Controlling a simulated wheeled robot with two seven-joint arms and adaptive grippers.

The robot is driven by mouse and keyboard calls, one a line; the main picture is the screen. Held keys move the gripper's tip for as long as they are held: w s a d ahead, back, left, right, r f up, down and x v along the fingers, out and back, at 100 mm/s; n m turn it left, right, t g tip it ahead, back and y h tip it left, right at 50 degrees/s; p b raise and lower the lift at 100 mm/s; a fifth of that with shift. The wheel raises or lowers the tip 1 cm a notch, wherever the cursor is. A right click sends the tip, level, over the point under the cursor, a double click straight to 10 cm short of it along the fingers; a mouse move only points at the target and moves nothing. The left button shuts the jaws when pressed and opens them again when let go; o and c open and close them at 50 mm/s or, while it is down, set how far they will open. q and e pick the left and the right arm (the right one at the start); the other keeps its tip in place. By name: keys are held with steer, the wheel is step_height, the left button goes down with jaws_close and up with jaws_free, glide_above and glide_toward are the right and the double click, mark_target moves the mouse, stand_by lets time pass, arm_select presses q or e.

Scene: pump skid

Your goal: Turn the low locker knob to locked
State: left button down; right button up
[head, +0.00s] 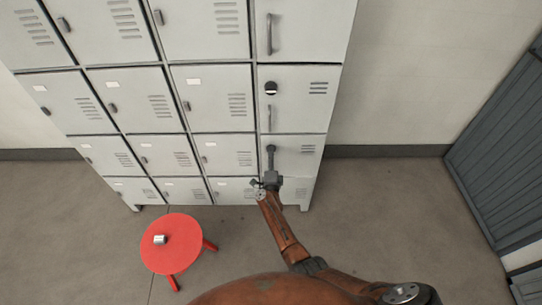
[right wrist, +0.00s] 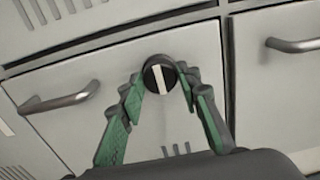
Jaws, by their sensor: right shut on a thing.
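The low locker knob is a round black knob with a white bar (right wrist: 159,79), seen in the right wrist view; the bar stands nearly upright in that picture. My right gripper (right wrist: 161,76) has its green-padded fingers on both sides of the knob and is shut on it. In the head view my right gripper (head: 271,152) reaches the low locker door (head: 304,160) in the rightmost column and hides its knob. A grey bar handle (right wrist: 60,98) is left of the knob in the wrist view. My left gripper is not in view.
Another locker (head: 300,100) above has its own black knob (head: 271,88) and handle. A red stool (head: 185,255) with a small metallic item (head: 160,239) stands at the left. A dark slatted panel (head: 505,140) is far right. Floor between them is clear.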

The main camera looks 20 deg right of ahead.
steer(key=shift+a, duration=0.1)
steer(key=o, duration=1.1)
steer(key=shift+o, duration=0.3)
